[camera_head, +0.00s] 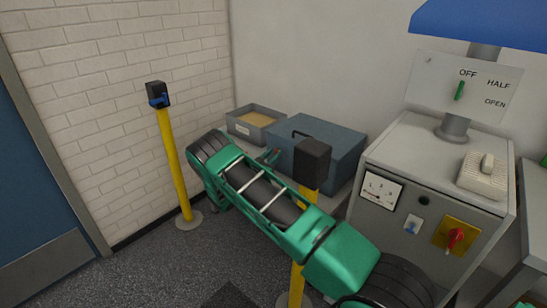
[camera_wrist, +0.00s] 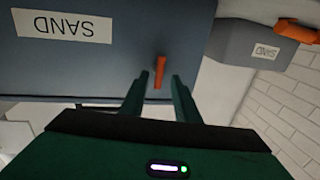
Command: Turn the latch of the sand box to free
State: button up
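The sand box is a closed blue-grey box (camera_head: 328,148) with a dark lid handle, standing against the back wall in the head view. In the wrist view its front (camera_wrist: 105,65) fills the upper left, with an upside-down SAND label. Its latch (camera_wrist: 160,70) is a small orange-red bar, nearly upright in the wrist picture. My gripper (camera_wrist: 159,80) is open, with one fingertip on each side of the latch and narrow gaps showing. I cannot tell how deep the fingers reach around it. In the head view my gripper (camera_head: 271,157) is at the box's left front, partly hidden by my arm.
An open grey bin of sand (camera_head: 254,124) stands left of the box. A grey cabinet (camera_head: 430,155) with a red switch (camera_head: 456,238) is on the right. An orange piece (camera_wrist: 296,32) shows in the wrist view.

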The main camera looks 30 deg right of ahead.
jog(key=shift+d, duration=0.1)
grip_shut()
jog(key=shift+w+r, duration=0.1)
